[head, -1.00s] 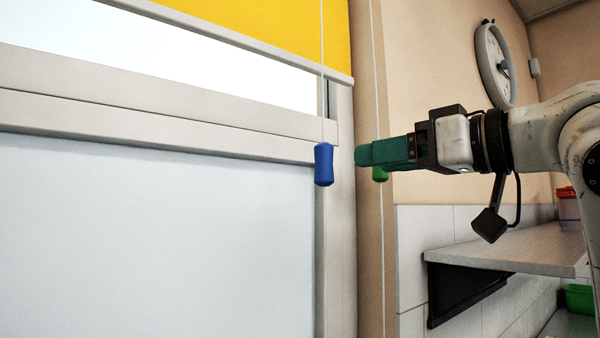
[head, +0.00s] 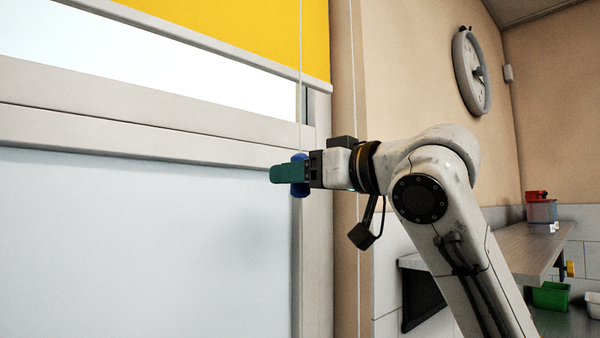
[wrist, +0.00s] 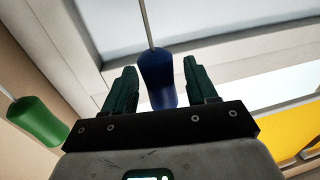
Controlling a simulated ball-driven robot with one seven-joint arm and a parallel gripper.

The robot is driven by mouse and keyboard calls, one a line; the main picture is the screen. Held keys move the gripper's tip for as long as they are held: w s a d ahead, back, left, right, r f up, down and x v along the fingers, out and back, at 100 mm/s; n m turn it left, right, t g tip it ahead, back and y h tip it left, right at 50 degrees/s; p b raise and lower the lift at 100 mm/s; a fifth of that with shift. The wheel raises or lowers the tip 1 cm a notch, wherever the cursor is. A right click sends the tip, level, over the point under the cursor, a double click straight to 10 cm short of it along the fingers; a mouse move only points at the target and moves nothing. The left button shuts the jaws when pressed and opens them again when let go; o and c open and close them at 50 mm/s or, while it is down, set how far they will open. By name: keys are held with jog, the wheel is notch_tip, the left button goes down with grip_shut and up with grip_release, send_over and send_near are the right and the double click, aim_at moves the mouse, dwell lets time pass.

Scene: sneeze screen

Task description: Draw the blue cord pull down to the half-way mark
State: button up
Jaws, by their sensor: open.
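The blue cord pull (head: 300,158) hangs on a thin pale cord in front of the window frame. In the head view my gripper (head: 284,174) covers its middle, and blue shows above and below the fingers. In the wrist view the blue pull (wrist: 157,78) stands between the two teal fingers of my gripper (wrist: 157,82). The fingers are open, with a gap on each side of the pull. A yellow blind (head: 250,30) covers the top of the window. I see no half-way mark that I can make out.
A green cord pull (wrist: 38,120) hangs on its own cord to the left in the wrist view. A shelf (head: 530,245) with a red-lidded container (head: 541,208) is at the right. A clock (head: 471,72) hangs on the wall. A green bin (head: 551,296) stands lower right.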

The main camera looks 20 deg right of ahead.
grip_shut()
dwell(0.5)
